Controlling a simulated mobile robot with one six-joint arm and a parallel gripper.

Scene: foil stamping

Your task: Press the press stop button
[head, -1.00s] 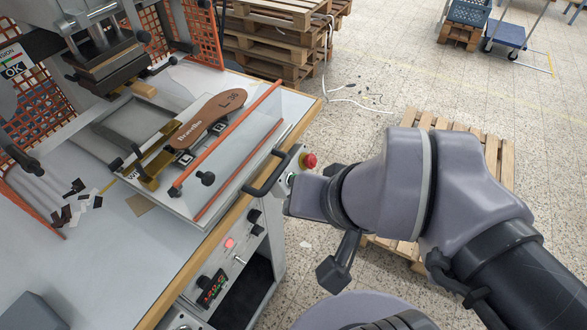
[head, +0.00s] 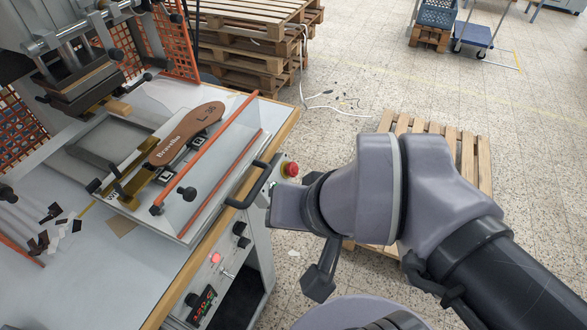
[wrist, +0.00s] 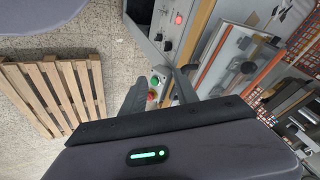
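The red mushroom button (head: 290,169) with a yellow collar sits on the front side of the press bench, right of the black handle. A green button is beside it, partly hidden in the head view. In the wrist view the green button (wrist: 155,79) and the red button (wrist: 152,95) show between the two dark fingers of my gripper (wrist: 158,84). The fingers are apart with nothing held. In the head view my gripper is just below and right of the buttons, its fingertips not clearly visible. I cannot tell whether it touches the panel.
The black handle (head: 252,185) juts out from the clear guard (head: 215,165) near the buttons. Lower on the front panel are black knobs (head: 239,228) and a lit red button (head: 215,258). A wooden pallet (head: 470,155) lies on the floor at right. Stacked pallets (head: 245,60) stand behind.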

